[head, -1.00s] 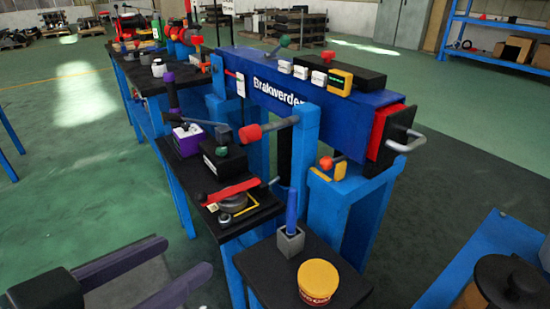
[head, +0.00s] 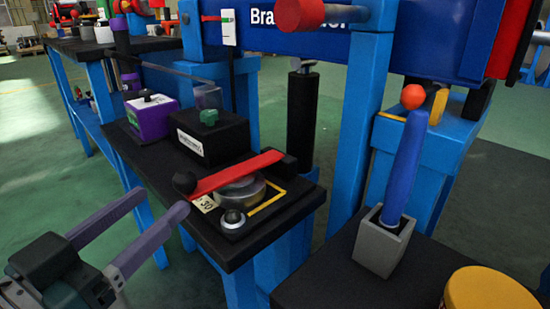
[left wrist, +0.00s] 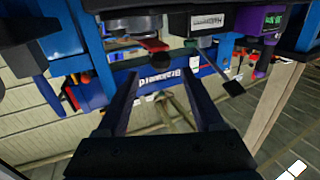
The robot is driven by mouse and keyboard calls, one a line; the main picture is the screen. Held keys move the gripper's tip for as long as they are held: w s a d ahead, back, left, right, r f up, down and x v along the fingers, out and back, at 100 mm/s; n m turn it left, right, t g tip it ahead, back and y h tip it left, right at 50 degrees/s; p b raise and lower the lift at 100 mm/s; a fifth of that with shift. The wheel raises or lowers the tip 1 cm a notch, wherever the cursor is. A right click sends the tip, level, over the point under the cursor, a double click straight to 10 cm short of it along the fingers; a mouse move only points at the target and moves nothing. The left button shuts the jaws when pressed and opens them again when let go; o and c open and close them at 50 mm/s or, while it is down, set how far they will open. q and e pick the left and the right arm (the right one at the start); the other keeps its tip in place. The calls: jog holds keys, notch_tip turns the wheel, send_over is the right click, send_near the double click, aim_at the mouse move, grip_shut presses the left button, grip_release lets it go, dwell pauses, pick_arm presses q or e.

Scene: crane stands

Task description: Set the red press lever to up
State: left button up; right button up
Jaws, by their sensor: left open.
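The red press lever (head: 237,174) is a flat red bar over a round grey metal base (head: 240,192) on a black-topped blue bench. It lies close to level, with its left end by a round black knob (head: 184,182). My left gripper (head: 166,204) is open and empty, low at the left, in front of the bench and apart from the lever. Its two long fingers point toward the bench. In the left wrist view the open fingers (left wrist: 162,78) have nothing between them, and a red piece that looks like the lever (left wrist: 151,44) shows beyond. My right gripper is not in view.
A black box with a green knob (head: 208,135) and a purple box (head: 152,115) stand behind the lever. A blue post (head: 364,120) rises to its right. A grey holder with a blue handle (head: 377,244) and a yellow tub (head: 490,292) stand at the front right.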

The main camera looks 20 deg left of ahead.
aim_at(177, 186)
pick_arm(q)
jog(key=w+b, duration=0.1)
jog(key=w, duration=0.6)
jog(key=shift+c, duration=0.3)
grip_shut()
dwell(0.9)
